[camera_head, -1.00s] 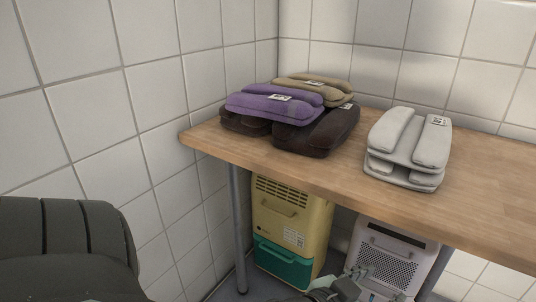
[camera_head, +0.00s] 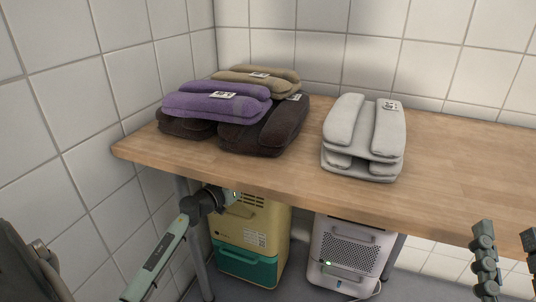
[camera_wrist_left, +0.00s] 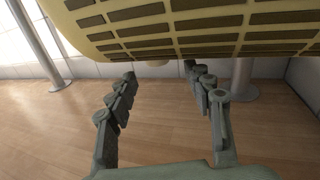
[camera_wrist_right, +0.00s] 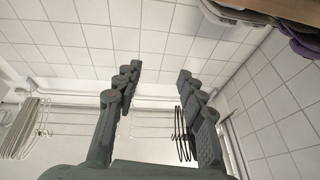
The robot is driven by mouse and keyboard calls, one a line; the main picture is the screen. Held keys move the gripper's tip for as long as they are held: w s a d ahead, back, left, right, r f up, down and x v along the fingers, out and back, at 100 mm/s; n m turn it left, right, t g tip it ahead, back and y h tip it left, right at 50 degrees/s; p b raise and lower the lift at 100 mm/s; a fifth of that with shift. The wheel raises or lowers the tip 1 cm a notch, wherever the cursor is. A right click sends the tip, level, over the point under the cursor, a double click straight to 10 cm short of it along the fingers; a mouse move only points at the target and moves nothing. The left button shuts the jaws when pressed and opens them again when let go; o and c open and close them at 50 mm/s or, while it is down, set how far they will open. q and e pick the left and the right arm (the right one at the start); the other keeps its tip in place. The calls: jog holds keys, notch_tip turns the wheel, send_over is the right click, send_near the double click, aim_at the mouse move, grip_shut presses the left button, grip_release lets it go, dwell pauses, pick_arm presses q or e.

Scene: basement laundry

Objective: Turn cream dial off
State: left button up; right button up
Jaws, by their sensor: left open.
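A cream-yellow appliance (camera_head: 268,222) with a teal lower part (camera_head: 245,267) stands under the wooden table. My left gripper (camera_head: 228,195) is at its upper left side, partly hidden by my wrist and the table edge. In the left wrist view my left gripper (camera_wrist_left: 160,73) is open and empty. The appliance's slatted cream face (camera_wrist_left: 190,25) fills the top of that view. My right gripper (camera_head: 509,245) is open and empty at the right, and also shows in the right wrist view (camera_wrist_right: 156,75).
The wooden table (camera_head: 450,155) holds a stack of purple, brown and tan folded items (camera_head: 215,103) and a grey stack (camera_head: 362,135). A white appliance (camera_head: 350,245) with a green light stands under it. A metal table leg (camera_head: 197,255) is close to my left arm.

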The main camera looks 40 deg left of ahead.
pick_arm(q)
jog(key=w, duration=0.2)
jog(key=w+b, duration=0.1)
jog(key=w, duration=0.1)
jog(key=w+b, duration=0.1)
jog(key=w, duration=0.1)
jog(key=shift+d, duration=0.3)
jog(key=shift+w, duration=0.65)
pick_arm(e)
jog(key=shift+s+d+r+t+y, duration=0.15)
jog(key=shift+s+d+r+t, duration=0.2)
jog(key=shift+r+t, duration=0.3)
jog(key=shift+s+d+r+t+y, duration=0.25)
jog(key=shift+s+r+t, duration=0.1)
jog(key=shift+r+t, duration=0.3)
jog(key=shift+s+d+r+t+y, duration=0.1)
jog(key=shift+s+d+r+t, duration=0.25)
jog(key=shift+r+t, duration=0.3)
pick_arm(q)
grip_shut()
pick_arm(e)
jog(key=shift+r+h, duration=0.1)
jog(key=shift+h, duration=0.2)
